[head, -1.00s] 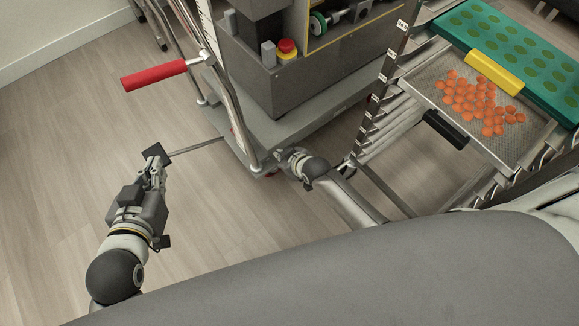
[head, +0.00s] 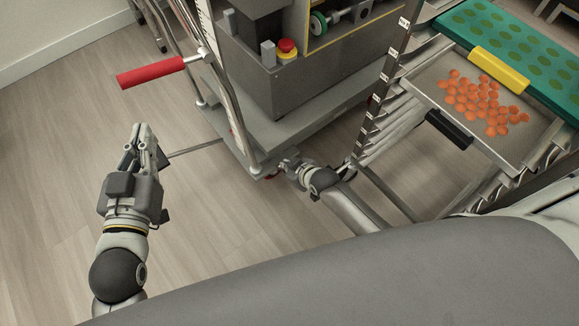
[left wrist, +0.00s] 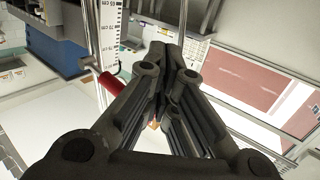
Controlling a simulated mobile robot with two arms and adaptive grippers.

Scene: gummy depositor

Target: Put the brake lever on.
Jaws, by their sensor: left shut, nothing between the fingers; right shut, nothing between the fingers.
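A red-handled lever (head: 152,73) sticks out to the left from the upright post of the grey machine cart. A thin grey rod (head: 195,148) runs out low from the cart base to the left. I cannot tell from the pictures which is the brake lever. My left gripper (head: 145,132) is shut and empty, below the red handle and apart from it; it covers the rod's outer end, and contact there cannot be told. In the left wrist view the shut fingers (left wrist: 175,55) point up, with the red handle (left wrist: 108,84) to their left. My right gripper (head: 288,162) is shut and empty beside the cart base.
The grey machine (head: 290,100) with a red stop button (head: 287,46) stands on the cart. At right, a rack holds a metal tray (head: 425,75) with several orange gummies and a green mould (head: 500,40). The floor (head: 60,190) on the left is clear.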

